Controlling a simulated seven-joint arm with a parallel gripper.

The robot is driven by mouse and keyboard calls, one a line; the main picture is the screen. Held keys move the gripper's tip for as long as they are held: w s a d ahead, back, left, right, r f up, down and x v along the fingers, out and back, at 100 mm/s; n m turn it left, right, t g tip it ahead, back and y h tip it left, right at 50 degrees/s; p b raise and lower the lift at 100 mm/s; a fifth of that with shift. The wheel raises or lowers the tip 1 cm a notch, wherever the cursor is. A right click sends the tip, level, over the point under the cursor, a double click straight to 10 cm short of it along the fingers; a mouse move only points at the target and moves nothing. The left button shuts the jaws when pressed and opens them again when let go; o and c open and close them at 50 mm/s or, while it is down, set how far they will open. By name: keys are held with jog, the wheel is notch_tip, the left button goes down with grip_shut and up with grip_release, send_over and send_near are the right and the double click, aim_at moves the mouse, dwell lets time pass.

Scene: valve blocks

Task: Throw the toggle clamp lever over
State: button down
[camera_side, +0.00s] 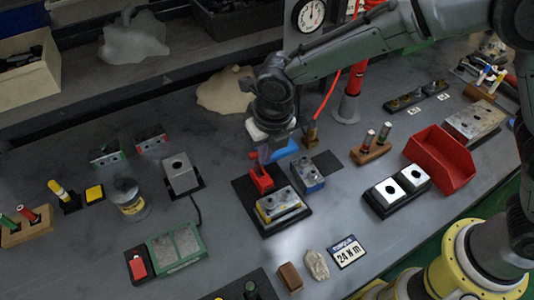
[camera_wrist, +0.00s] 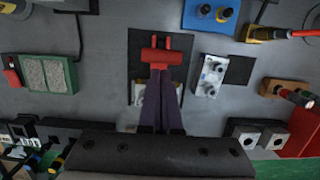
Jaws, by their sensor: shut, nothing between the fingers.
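The red toggle clamp (camera_side: 260,180) stands on a dark base plate, behind a silver and yellow valve block (camera_side: 281,206). Its upper red part stands up in the side view. In the wrist view the clamp (camera_wrist: 162,57) shows as a red crossbar with two short prongs. My gripper (camera_wrist: 160,73) is shut and empty, its dark fingers together, with the tips at the crossbar's near edge. In the side view my gripper (camera_side: 265,155) is right at the clamp's top; I cannot tell whether it touches. The fingers partly hide the valve block in the wrist view.
A blue-based valve block (camera_side: 307,175) stands close to the right of the clamp. A grey block (camera_side: 182,174) stands to the left. A red bin (camera_side: 440,160) and a wooden holder (camera_side: 371,150) are farther right. The bench between the clamp and the grey block is clear.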

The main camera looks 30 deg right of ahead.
jog(key=shift+w, duration=0.1)
jog(key=shift+w+r, duration=0.15)
jog(key=shift+w, duration=0.25)
jog(key=shift+w+r, duration=0.15)
jog(key=shift+w, duration=0.5)
jog(key=w+f, duration=0.2)
jog(key=w, duration=0.6)
jog(key=shift+w, duration=0.2)
jog(key=shift+f, duration=0.1)
jog(key=shift+s, duration=0.1)
